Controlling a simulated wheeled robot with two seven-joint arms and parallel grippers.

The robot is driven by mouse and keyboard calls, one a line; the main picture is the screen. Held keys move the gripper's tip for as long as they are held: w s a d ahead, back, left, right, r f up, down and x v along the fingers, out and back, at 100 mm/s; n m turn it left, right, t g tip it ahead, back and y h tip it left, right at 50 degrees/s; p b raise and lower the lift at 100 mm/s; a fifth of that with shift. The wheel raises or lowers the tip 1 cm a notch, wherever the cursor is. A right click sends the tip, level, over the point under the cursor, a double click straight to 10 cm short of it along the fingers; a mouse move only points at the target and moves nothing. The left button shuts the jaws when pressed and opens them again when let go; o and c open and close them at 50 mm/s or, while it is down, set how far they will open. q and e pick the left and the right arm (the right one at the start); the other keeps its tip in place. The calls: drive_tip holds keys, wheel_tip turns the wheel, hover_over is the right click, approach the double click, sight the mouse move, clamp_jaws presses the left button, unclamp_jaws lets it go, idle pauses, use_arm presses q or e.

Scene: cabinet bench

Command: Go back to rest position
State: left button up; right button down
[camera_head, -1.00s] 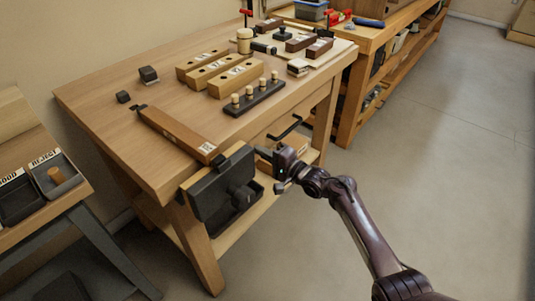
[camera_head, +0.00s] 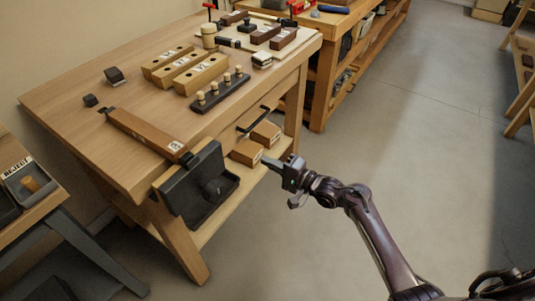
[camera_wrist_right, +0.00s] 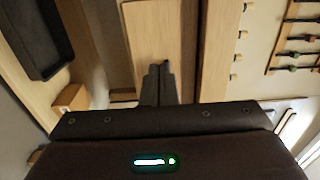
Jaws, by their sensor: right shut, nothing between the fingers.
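My right gripper (camera_head: 272,163) is in front of the wooden workbench (camera_head: 72,77), beside its drawer handle, shut and empty. Its closed fingers also show in the right wrist view (camera_wrist_right: 159,84). The arm reaches in from the bottom right over open floor. In the head view the gripper appears apart from the bench, though the exact gap is hard to judge. My left gripper is not in the head view.
Wooden blocks (camera_head: 247,152) are on the lower shelf. A side table with bins (camera_head: 40,182) stands left. The floor at right (camera_head: 430,130) is clear.

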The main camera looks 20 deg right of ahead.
drive_tip(key=s+d+f+n+g+h+p, duration=0.1)
drive_tip(key=s+f+n+g+h+p, duration=0.2)
drive_tip(key=s+f, duration=0.8)
drive_tip(key=s+d+f+n+g+h+p, duration=0.15)
drive_tip(key=s+f+h+p, duration=0.4)
drive_tip(key=f, duration=0.85)
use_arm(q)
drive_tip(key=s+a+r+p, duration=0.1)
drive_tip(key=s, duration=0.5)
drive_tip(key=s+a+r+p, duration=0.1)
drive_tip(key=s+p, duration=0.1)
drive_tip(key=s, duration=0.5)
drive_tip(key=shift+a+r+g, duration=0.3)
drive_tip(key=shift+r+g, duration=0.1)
use_arm(e)
drive_tip(key=s+d+f+n+g+h, duration=0.1)
drive_tip(key=s+f+n+g, duration=0.1)
drive_tip(key=s, duration=0.9)
drive_tip(key=s+d+f+n+g+h, duration=0.1)
drive_tip(key=s+f+n+g, duration=0.2)
drive_tip(key=s, duration=0.8)
drive_tip(key=s+d+f+n+g+h, duration=0.1)
drive_tip(key=s+f, duration=0.4)
drive_tip(key=s, duration=0.6)
drive_tip(key=shift+s+d+n+g, duration=0.35)
drive_tip(key=shift+d+n+g, duration=0.1)
drive_tip(key=shift+n+g, duration=0.55)
